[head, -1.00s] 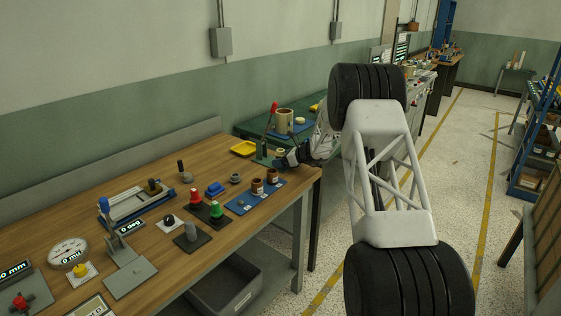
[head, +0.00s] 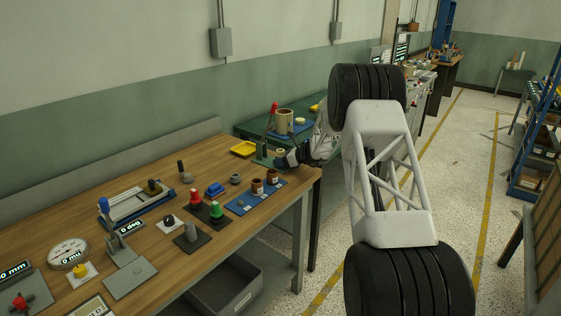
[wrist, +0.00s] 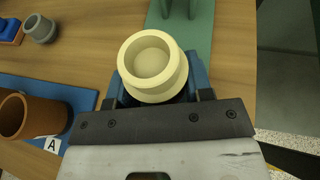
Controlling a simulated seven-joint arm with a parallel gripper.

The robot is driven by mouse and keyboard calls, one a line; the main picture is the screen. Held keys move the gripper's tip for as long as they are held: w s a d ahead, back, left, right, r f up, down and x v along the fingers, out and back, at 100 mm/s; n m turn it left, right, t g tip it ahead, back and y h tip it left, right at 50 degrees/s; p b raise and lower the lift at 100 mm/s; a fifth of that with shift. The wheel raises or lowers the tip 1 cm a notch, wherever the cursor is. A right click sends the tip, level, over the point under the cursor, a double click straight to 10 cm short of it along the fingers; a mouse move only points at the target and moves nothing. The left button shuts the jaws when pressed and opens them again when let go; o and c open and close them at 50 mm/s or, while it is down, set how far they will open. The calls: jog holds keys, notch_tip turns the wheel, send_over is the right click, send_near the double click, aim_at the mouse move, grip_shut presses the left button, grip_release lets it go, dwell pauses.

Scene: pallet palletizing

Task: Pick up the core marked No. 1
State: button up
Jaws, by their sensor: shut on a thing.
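My gripper (wrist: 155,88) is shut on a cream round core (wrist: 152,60) with a wider collar and an open, hollow top. It stands upright between the jaws in the wrist view. No number shows on its visible side, so I cannot read its mark. In the head view my gripper (head: 279,162) is small at the right end of the wooden bench, beside the green stand (head: 263,157). The core is hard to make out there.
Two brown cores (head: 257,187) stand on a blue mat (head: 240,205); one shows in the wrist view (wrist: 18,113) near a label "A". A grey ring (wrist: 40,28) and blue block (head: 215,189) lie nearby. A yellow tray (head: 243,149) sits behind. The bench edge is close.

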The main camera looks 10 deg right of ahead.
jog(key=shift+r, duration=0.15)
notch_tip(320, 180, up, 10)
jog(key=shift+f, duration=0.15)
dwell(0.4)
dwell(0.5)
